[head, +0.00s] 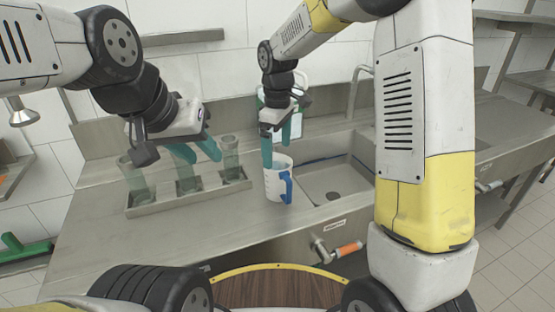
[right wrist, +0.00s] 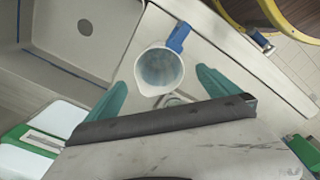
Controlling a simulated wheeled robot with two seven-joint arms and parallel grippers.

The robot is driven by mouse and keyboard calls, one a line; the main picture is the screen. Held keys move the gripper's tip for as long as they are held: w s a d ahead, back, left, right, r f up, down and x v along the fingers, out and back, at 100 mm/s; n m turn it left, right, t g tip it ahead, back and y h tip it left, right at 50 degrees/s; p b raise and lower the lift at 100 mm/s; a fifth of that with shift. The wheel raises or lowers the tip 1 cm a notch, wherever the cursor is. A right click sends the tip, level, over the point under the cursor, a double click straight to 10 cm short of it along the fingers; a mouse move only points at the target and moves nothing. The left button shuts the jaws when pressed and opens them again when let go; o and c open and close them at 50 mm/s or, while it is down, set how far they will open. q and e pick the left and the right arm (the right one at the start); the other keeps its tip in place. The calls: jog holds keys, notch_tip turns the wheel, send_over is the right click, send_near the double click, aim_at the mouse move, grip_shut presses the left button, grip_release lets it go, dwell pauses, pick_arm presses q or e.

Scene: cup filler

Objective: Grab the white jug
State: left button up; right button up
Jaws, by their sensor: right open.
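The white jug (head: 276,180) with a blue handle stands upright on the steel counter, left of the sink. It also shows from above in the right wrist view (right wrist: 158,72), where its inside looks bluish and its handle points up and right. My right gripper (head: 275,145) is above the jug in the head view. In the right wrist view its two teal fingers (right wrist: 160,92) are spread, with the jug's rim beyond and between them, and nothing is held. My left gripper (head: 198,153) is open, with teal fingers apart, above the tray of glasses.
Several clear glasses stand in a steel tray (head: 190,198) left of the jug. A sink (head: 335,180) lies right of the jug. A white and green container (head: 299,98) stands behind my right gripper. The counter front (head: 190,240) is clear.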

aim_at(278, 162)
jog(key=shift+w+a+f, duration=0.15)
jog(key=shift+w+f, duration=0.1)
jog(key=shift+f, duration=0.55)
jog(key=f, duration=0.6)
jog(key=shift+s+d+f, duration=0.2)
jog(key=shift+d+f, duration=0.1)
jog(key=shift+d, duration=0.05)
jog(key=c, duration=1.4)
jog(key=shift+c, duration=0.2)
jog(key=shift+r, duration=0.15)
